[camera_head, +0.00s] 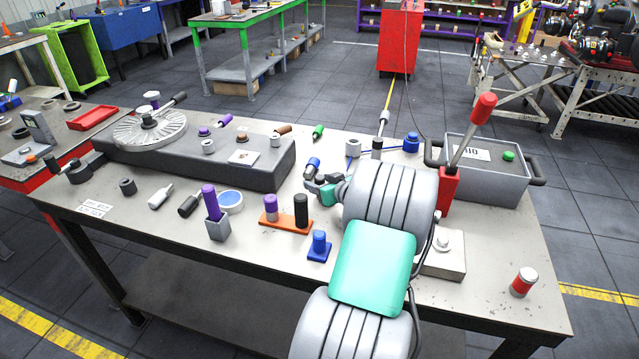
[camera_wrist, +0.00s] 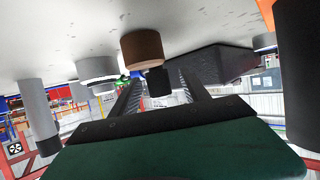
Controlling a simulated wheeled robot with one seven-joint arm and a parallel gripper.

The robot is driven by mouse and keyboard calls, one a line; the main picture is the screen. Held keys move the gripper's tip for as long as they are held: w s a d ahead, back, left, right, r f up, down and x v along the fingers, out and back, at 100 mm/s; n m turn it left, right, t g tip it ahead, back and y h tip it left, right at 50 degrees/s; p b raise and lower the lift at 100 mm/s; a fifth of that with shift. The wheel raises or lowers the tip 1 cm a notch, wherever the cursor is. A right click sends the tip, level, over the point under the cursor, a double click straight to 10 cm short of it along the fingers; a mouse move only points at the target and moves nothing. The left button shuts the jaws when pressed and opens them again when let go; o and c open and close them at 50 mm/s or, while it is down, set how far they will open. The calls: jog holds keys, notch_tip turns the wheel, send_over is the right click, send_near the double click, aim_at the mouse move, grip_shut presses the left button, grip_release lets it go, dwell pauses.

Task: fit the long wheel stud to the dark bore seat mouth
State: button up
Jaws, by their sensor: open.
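I cannot tell for sure which piece is the long wheel stud. Candidates in the head view are a pale grey one (camera_head: 160,195) and a dark-ended one (camera_head: 188,205) lying at the table's front left, and a blue-and-black one (camera_head: 312,168) near my gripper. The dark bore seat mouth is also not clear; a dark ring (camera_head: 127,187) stands at the left. My gripper (camera_head: 322,189) is open, low over the table's middle.
A long dark grey block (camera_head: 220,158) carries a ribbed disc (camera_head: 150,130) and small parts. A purple cylinder (camera_head: 211,200) stands in a grey block. An orange base (camera_head: 285,222) holds two cylinders. A blue block (camera_head: 319,248) is in front. A grey bin (camera_head: 490,175) stands right.

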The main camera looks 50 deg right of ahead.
jog(key=x, duration=0.3)
jog(key=shift+w+d+p, duration=0.1)
jog(key=shift+w+p, duration=0.2)
jog(key=shift+s, duration=0.1)
grip_shut()
